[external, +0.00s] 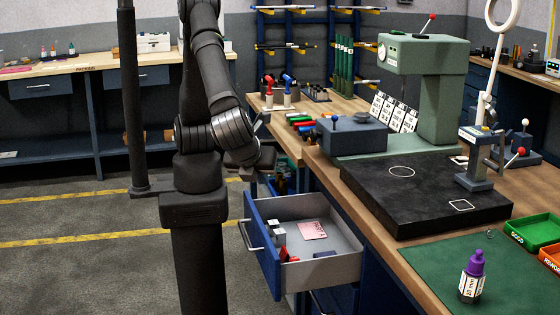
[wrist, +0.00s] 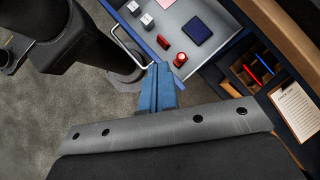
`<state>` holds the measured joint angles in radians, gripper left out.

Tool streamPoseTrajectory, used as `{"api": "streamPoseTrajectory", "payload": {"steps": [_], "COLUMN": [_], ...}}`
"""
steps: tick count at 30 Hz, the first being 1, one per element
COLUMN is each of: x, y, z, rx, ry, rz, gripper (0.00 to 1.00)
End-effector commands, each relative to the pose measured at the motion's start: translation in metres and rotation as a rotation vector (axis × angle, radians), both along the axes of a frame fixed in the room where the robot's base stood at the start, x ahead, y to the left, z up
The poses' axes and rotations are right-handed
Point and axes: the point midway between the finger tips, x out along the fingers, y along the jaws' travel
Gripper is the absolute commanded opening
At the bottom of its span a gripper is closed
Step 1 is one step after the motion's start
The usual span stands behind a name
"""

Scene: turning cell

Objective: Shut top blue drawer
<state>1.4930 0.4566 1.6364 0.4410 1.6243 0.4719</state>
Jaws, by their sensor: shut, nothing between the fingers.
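The top blue drawer (external: 264,258) is pulled out of the bench, with its grey interior open to view. Its bar handle (external: 248,236) is on the front, and also shows in the wrist view (wrist: 123,43). The drawer holds grey-white blocks (external: 277,231), a red piece (external: 288,255), a pink note (external: 312,230) and a dark blue pad (external: 325,254). In the wrist view my gripper (wrist: 159,66) is shut and empty, its blue fingertips appearing beside the drawer's front corner. Contact cannot be told. In the external view my arm largely hides the fingers.
The wooden bench (external: 375,232) stands above the drawer, bearing a green machine (external: 425,85) and a black plate (external: 425,190). An open compartment (wrist: 252,72) with red and blue items is beside the drawer. Floor (external: 90,275) in front is clear.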

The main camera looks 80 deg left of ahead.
Motion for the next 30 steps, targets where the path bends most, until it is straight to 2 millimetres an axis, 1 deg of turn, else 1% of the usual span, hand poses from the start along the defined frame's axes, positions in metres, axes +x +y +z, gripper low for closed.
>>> {"api": "streamPoseTrajectory", "payload": {"steps": [1,5,9,15,24,25,30], "x": [-0.016,-0.044,-0.072,-0.108,-0.153,-0.152,-0.150], "y": [0.006,0.021,0.034,0.049,0.064,0.064,0.063], "z": [-0.001,0.001,0.008,0.023,0.045,0.038,-0.009], "rx": [0.054,0.178,0.297,0.423,0.516,0.523,0.525], "ry": [-0.033,-0.138,-0.268,-0.473,-0.744,-0.751,-0.742], "rz": [-0.076,-0.253,-0.441,-0.685,-0.946,-0.948,-0.938], "gripper": [0.00,0.00,0.00,0.00,0.00,0.00,0.00]}}
